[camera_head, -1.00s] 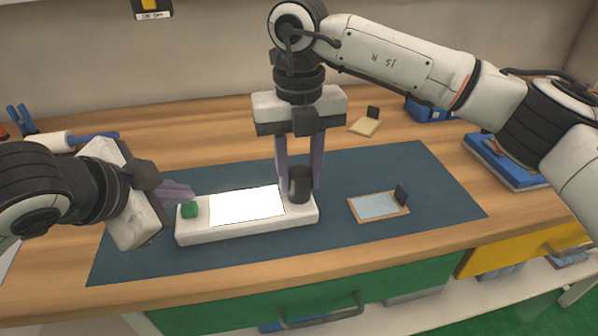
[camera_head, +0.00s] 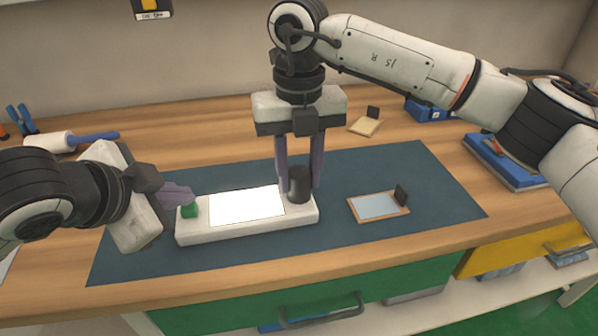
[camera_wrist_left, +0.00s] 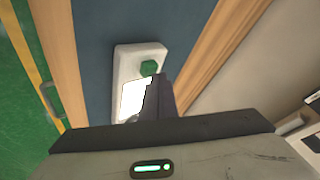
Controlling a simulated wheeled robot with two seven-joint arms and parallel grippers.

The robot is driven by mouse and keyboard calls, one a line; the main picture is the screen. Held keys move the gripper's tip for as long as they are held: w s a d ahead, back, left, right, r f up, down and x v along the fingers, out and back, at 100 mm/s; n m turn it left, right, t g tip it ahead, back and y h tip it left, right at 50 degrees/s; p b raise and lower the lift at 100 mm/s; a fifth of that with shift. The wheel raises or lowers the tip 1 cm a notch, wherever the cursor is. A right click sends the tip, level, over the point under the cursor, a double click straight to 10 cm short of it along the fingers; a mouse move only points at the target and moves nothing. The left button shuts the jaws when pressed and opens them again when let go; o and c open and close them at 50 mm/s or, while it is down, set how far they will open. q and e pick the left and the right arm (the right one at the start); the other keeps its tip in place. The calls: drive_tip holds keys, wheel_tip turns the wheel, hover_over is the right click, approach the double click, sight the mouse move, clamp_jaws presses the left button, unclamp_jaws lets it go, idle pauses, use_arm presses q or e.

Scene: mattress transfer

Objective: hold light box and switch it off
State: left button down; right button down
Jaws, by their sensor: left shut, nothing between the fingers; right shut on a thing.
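The light box (camera_head: 245,227) is a long white block lying on a dark blue mat (camera_head: 350,165). Its panel (camera_head: 246,206) is bright white. A green button (camera_head: 189,210) sits at its left end and a dark cylindrical knob (camera_head: 300,184) at its right end. My right gripper (camera_head: 300,180) points down and is shut on the dark knob. My left gripper (camera_head: 188,198) is shut and empty, its fingertips close beside the green button; I cannot tell if they touch. The left wrist view also shows the green button (camera_wrist_left: 149,68) just beyond the fingers.
A small framed plate (camera_head: 376,206) with a dark clip lies on the mat to the right. Another wooden plate (camera_head: 365,126) stands behind. Blue boxes (camera_head: 505,160) lie at the right. A blue-handled roller (camera_head: 75,140) lies at the back left.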

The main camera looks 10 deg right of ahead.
sight(184, 212)
use_arm(q)
drive_tip(key=shift+f, duration=0.5)
idle(0.5)
drive_tip(key=shift+r, duration=0.15)
use_arm(e)
drive_tip(key=shift+r, duration=0.1)
use_arm(q)
drive_tip(key=shift+r, duration=0.75)
drive_tip(key=shift+r, duration=2.9)
use_arm(e)
drive_tip(key=c, duration=1.2)
unclamp_jaws()
